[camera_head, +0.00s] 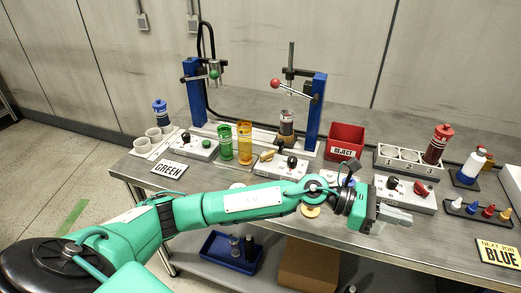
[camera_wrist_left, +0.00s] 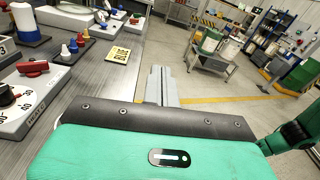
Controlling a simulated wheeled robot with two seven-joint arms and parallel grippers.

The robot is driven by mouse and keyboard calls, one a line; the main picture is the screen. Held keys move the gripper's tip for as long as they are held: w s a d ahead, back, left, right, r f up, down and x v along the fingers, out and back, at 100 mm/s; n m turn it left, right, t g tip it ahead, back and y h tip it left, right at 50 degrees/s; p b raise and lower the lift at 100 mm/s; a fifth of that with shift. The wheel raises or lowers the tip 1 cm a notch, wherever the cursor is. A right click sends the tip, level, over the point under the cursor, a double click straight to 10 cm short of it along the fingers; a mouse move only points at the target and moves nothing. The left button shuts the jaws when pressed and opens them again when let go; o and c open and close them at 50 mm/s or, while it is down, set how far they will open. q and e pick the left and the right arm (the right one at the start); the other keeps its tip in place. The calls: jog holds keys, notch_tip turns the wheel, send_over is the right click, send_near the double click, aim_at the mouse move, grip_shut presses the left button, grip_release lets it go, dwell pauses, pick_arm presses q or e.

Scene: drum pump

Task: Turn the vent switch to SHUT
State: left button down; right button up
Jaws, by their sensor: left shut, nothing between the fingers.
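My left gripper (camera_head: 404,218) is shut and empty, over the front part of the bench at right; its fingers also show in the left wrist view (camera_wrist_left: 160,84). No readable VENT or SHUT label shows, so I cannot tell which control is the vent switch. Pale control boxes stand on the bench: one at left (camera_head: 190,152) with a black knob and green button, one in the middle (camera_head: 272,171) with a black knob, and one at right (camera_head: 415,204) with a black knob and red handle. The right box is just behind my gripper, apparently apart from it. My right gripper is not in view.
A blue-posted press (camera_head: 318,105) stands at the back. A red REJECT bin (camera_head: 345,136), a cup rack (camera_head: 385,161) and a small rack of coloured pieces (camera_head: 472,210) stand to the right. A BLUE sign (camera_head: 497,252) lies near the front edge. My left arm crosses the bench front.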

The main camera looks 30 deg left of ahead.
aim_at(267, 156)
pick_arm(q)
jog(key=w+a+f+m+y, duration=0.2)
jog(key=a+y, duration=0.1)
jog(key=a, duration=0.2)
jog(key=w+a+f+m+g+y, duration=0.1)
jog(key=w+a+f+m+y, duration=0.2)
jog(key=a, duration=0.3)
jog(key=w+a+f+m+y, duration=0.2)
jog(key=w+a+y, duration=0.1)
jog(key=a+y, duration=0.2)
jog(key=shift+w+a+f+m+g, duration=0.2)
jog(key=shift+a+m+g, duration=0.2)
jog(key=shift+a, duration=0.2)
jog(key=w+a+r+y, duration=0.1)
jog(key=a+y, duration=0.1)
jog(key=a, duration=0.2)
jog(key=w+a+r+y, duration=0.1)
jog(key=a+y, duration=0.1)
jog(key=a, duration=0.3)
jog(key=w+a+r+y, duration=0.1)
jog(key=a+y, duration=0.1)
jog(key=a, duration=0.3)
jog(key=shift+w+m, duration=0.2)
jog(key=shift+m, duration=0.1)
jog(key=a+r+y, duration=0.3)
jog(key=a+r, duration=0.1)
jog(key=a, duration=0.6)
jog(key=shift+r+y, duration=0.3)
jog(key=shift+w, duration=0.1)
